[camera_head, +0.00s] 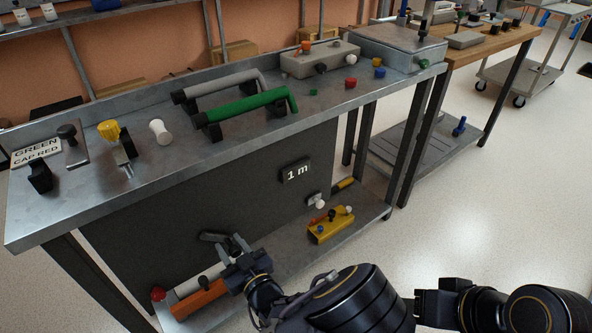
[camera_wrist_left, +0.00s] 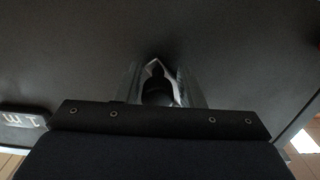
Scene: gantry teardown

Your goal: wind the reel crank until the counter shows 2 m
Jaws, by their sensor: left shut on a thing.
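The counter (camera_head: 297,172) on the dark front panel of the bench reads "1 m"; part of it shows in the left wrist view (camera_wrist_left: 24,119). My left gripper (camera_head: 232,247) is low in front of that panel, left of and below the counter. It is shut on the dark knob of the reel crank (camera_wrist_left: 157,90), seen between the fingers in the left wrist view. A dark bar, seemingly the crank arm (camera_head: 211,237), shows just left of the fingers; the rest is hidden. My right gripper (camera_head: 428,303) is at the bottom, away from the bench, its fingers unclear.
The bench top (camera_head: 180,165) holds a green handle (camera_head: 240,108), a grey handle (camera_head: 217,85), a yellow knob (camera_head: 109,130) and a grey box (camera_head: 320,60). A yellow block (camera_head: 331,226) and an orange item (camera_head: 200,300) lie on the lower shelf.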

